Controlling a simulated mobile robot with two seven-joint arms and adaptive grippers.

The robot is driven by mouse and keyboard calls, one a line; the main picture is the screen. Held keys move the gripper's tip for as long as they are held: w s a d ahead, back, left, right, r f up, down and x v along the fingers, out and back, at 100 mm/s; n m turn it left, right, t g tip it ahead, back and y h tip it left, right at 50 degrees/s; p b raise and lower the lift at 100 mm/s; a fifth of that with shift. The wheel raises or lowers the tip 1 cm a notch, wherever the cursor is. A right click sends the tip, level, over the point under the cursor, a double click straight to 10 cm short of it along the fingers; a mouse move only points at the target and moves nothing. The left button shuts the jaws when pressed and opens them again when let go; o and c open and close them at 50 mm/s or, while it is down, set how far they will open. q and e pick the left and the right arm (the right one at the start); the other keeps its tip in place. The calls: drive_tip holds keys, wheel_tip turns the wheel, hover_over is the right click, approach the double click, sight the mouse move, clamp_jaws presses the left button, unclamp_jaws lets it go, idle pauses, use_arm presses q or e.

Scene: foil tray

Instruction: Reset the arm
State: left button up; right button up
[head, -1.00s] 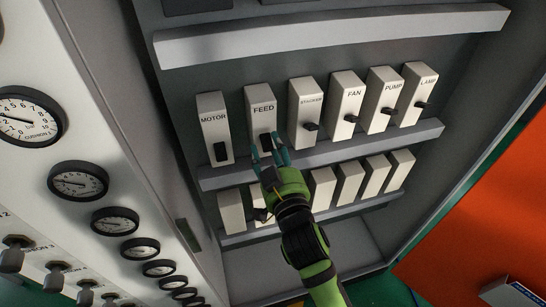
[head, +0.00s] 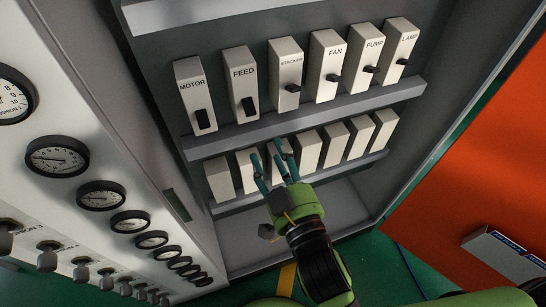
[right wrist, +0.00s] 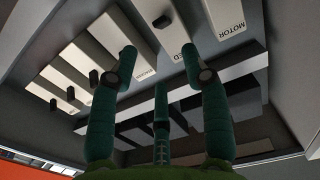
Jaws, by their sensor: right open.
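My right gripper (head: 270,158), with teal fingers on a green and black wrist, is open and empty. In the head view it is in front of the lower row of modules, below the FEED module (head: 240,75). The gripper also shows in the right wrist view (right wrist: 160,65), its fingers spread below the modules. The upper row also holds MOTOR (head: 193,88), STACKER (head: 287,70), FAN (head: 326,62), PUMP (head: 367,52) and LAMP (head: 404,40). The MOTOR and FEED levers lie along their faces; the other levers stick out. My left gripper is out of view.
The grey cabinet's ledge (head: 300,122) runs between the module rows. A panel with gauges (head: 58,157) and knobs (head: 47,262) stands on the left. An orange surface (head: 470,185) lies on the right. Free green floor (head: 385,262) shows below the cabinet.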

idle(0.4)
drive_tip(key=s+d+f+n+g+h+b, duration=0.1)
drive_tip(key=s+f+g+b, duration=0.2)
drive_tip(key=f, duration=1.7)
drive_tip(key=s+d+f+n+g+b, duration=0.15)
drive_tip(key=f+g, duration=0.35)
drive_tip(key=f, duration=1.5)
drive_tip(key=s+d+f+m+g+h+b, duration=0.1)
drive_tip(key=s+d+f+g, duration=0.1)
drive_tip(key=s+d+f, duration=0.4)
drive_tip(key=s+d+f+m+g+h+b, duration=0.15)
drive_tip(key=s+f, duration=0.25)
drive_tip(key=f, duration=0.5)
drive_tip(key=s+d+f+g, duration=0.1)
drive_tip(key=s+d+f, duration=0.2)
drive_tip(key=s, duration=0.2)
drive_tip(key=s+d+f+g, duration=0.2)
drive_tip(key=s+d+f, duration=0.1)
drive_tip(key=s, duration=0.3)
drive_tip(key=s+d+f+g+h, duration=0.1)
drive_tip(key=s+d+f+g, duration=0.1)
drive_tip(key=s+d+f, duration=0.1)
drive_tip(key=s+f+b, duration=0.1)
drive_tip(key=s, duration=0.1)
drive_tip(key=shift+s+m, duration=0.3)
